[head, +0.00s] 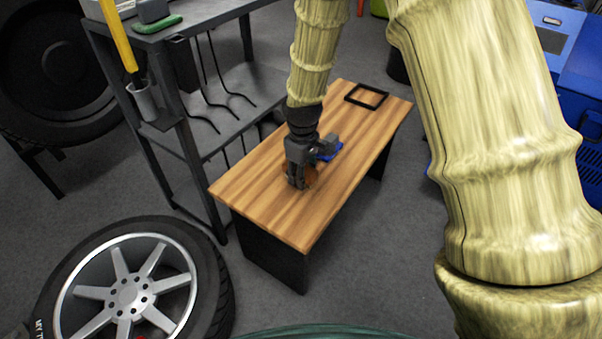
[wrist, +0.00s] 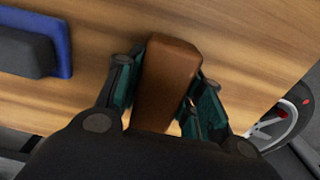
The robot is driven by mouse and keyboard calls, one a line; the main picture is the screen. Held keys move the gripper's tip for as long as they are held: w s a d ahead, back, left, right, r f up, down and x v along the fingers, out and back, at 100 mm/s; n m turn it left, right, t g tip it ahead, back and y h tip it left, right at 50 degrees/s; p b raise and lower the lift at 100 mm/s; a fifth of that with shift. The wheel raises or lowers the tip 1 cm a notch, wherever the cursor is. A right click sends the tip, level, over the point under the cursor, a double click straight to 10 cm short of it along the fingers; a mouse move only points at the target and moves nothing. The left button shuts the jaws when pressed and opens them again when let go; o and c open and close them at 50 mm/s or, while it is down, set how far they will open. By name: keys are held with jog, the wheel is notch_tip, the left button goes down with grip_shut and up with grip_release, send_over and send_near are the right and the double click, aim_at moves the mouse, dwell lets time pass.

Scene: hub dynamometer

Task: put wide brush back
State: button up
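A brown, wood-coloured block, which I take to be the wide brush, shows between my fingers in the wrist view (wrist: 168,84). Its bristles cannot be made out. A little of its brown side shows beside my gripper in the head view (head: 310,177). My gripper (head: 296,182) points down over the near half of the wooden bench top (head: 262,190). In the wrist view my gripper (wrist: 166,92) has a finger against each side of the block. Whether the block still touches the bench cannot be told.
A black square frame (head: 367,96) lies at the bench's far end. A grey shelf rack (head: 215,120) with a yellow-handled tool (head: 118,35) stands left. A wheel (head: 130,285) is front left.

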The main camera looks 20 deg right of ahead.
jog(key=shift+o, duration=1.3)
notch_tip(320, 180, up, 12)
jog(key=p, duration=0.5)
jog(key=shift+s+r, duration=0.15)
jog(key=shift+r, duration=0.1)
